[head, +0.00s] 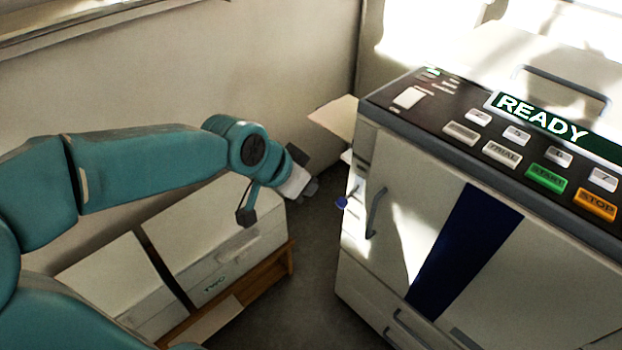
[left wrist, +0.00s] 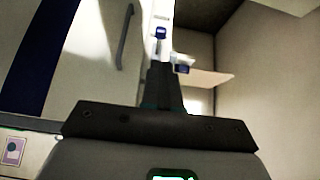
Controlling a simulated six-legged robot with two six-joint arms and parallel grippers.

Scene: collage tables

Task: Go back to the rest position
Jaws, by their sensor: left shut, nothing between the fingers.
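My teal left arm reaches in from the left in the head view. Its left gripper (head: 311,188) hangs over the gap between the white boxes and the copier, apart from both. In the left wrist view the dark fingers of this gripper (left wrist: 164,82) are together with nothing between them. The copier (head: 400,180) stands to the right, its panel reading READY. My right gripper is in neither view.
A blue-tipped lever (head: 341,202) and a pale tray (head: 336,117) stick out from the copier's left side, close to the gripper. White boxes (head: 215,235) sit on a low wooden stand (head: 291,258) below my arm. Bare floor (head: 310,265) lies between the stand and the copier.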

